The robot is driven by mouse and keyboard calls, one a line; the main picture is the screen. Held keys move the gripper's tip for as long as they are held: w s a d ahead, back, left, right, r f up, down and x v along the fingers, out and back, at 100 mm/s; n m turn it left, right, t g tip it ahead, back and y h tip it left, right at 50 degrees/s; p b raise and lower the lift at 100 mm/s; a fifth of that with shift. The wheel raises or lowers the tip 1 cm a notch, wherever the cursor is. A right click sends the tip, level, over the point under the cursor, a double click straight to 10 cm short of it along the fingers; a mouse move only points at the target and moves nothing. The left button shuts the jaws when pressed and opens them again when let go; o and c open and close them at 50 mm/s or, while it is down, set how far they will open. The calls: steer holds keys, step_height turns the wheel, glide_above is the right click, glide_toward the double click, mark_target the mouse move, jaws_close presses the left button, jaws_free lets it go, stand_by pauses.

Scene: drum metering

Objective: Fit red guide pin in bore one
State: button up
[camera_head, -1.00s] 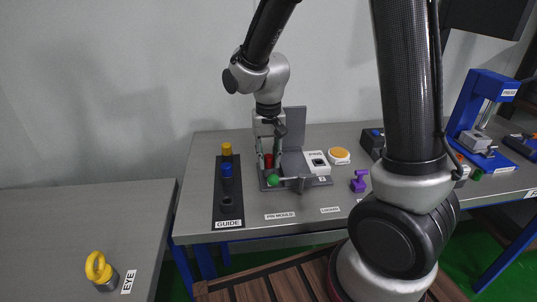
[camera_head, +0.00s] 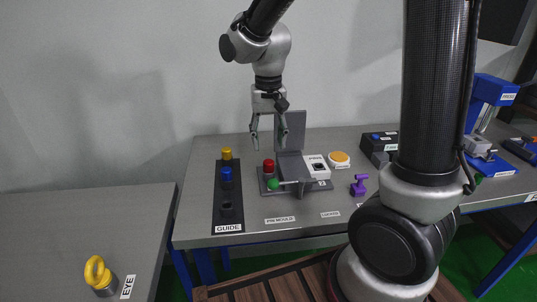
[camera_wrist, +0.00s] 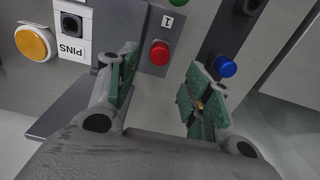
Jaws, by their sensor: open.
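The red guide pin (camera_head: 268,168) stands upright in the grey pin mould (camera_head: 322,187), with its round red head showing at the left end. In the wrist view the red pin (camera_wrist: 159,53) sits beside a label that reads 1. The bore itself is hidden under the head, so its depth of seating cannot be told. My gripper (camera_head: 268,140) is open and empty above the red pin, with its fingertips apart from it. In the wrist view my open fingers (camera_wrist: 162,62) lie either side of the pin's line.
The black guide rack (camera_head: 221,216) holds a yellow pin (camera_head: 227,153) and a blue pin (camera_head: 226,174); its front socket is empty.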

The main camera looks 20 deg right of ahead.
mark_target(269, 161)
step_height(269, 161, up, 4)
steer(key=shift+r, duration=0.1)
stand_by(0.9)
steer(key=s+d+r+n+t, duration=0.1)
steer(key=s+d+r+t, duration=0.1)
steer(key=s+d, duration=0.5)
steer(key=s+d+r+n+t, duration=0.1)
steer(key=s+d+r+t, duration=0.1)
steer(key=s+d+r, duration=0.3)
steer(key=s+d, duration=0.3)
steer(key=s, duration=0.3)
